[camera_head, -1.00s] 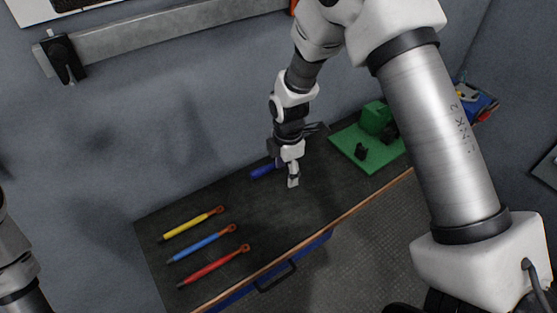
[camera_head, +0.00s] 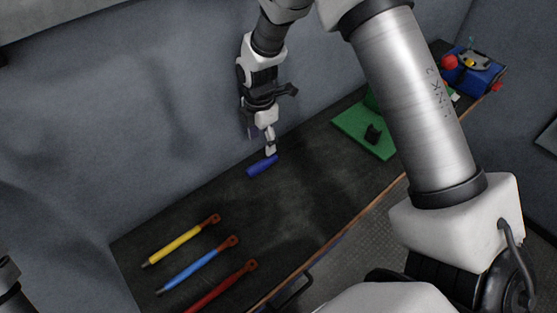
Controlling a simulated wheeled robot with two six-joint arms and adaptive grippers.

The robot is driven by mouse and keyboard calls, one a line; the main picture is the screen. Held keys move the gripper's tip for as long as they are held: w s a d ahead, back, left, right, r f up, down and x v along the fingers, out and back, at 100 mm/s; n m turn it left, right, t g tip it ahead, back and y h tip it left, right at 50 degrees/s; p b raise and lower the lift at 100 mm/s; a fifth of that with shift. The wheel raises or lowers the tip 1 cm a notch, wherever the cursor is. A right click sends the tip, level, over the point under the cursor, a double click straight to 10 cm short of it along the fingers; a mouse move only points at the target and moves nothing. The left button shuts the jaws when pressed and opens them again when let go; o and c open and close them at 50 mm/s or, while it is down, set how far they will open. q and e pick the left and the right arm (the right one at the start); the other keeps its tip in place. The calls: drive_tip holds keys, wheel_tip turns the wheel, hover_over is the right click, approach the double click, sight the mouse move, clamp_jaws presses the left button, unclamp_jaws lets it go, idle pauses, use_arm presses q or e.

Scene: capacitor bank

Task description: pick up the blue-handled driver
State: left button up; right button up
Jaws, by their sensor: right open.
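A dark blue handle (camera_head: 262,166), which looks like the blue-handled driver, lies on the dark bench top near its back edge. No shaft can be made out. My right gripper (camera_head: 270,150) points down at the handle's right end and overlaps it in the picture. It is open; whether it touches the handle cannot be told. My left gripper is out of view; only a bit of my left arm shows at the lower left edge.
Yellow (camera_head: 181,241), lighter blue (camera_head: 197,266) and red (camera_head: 220,288) tools with reddish ends lie side by side at the left. A green board (camera_head: 363,135) with a black part lies at right. Bench space between is clear. A grey wall rises behind.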

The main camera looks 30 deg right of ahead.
sight(264, 162)
drive_tip(key=shift+w+f, duration=0.15)
drive_tip(key=shift+f, duration=0.65)
drive_tip(key=f+p, duration=0.1)
drive_tip(key=f, duration=0.2)
drive_tip(key=f+p, duration=0.2)
drive_tip(key=f, duration=0.1)
drive_tip(key=shift+s+f, duration=0.2)
drive_tip(key=shift+f, duration=0.1)
drive_tip(key=shift+w+f, duration=0.1)
drive_tip(key=shift+f, duration=0.4)
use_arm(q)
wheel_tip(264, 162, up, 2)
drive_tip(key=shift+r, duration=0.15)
use_arm(e)
drive_tip(key=shift+r, duration=0.1)
clamp_jaws()
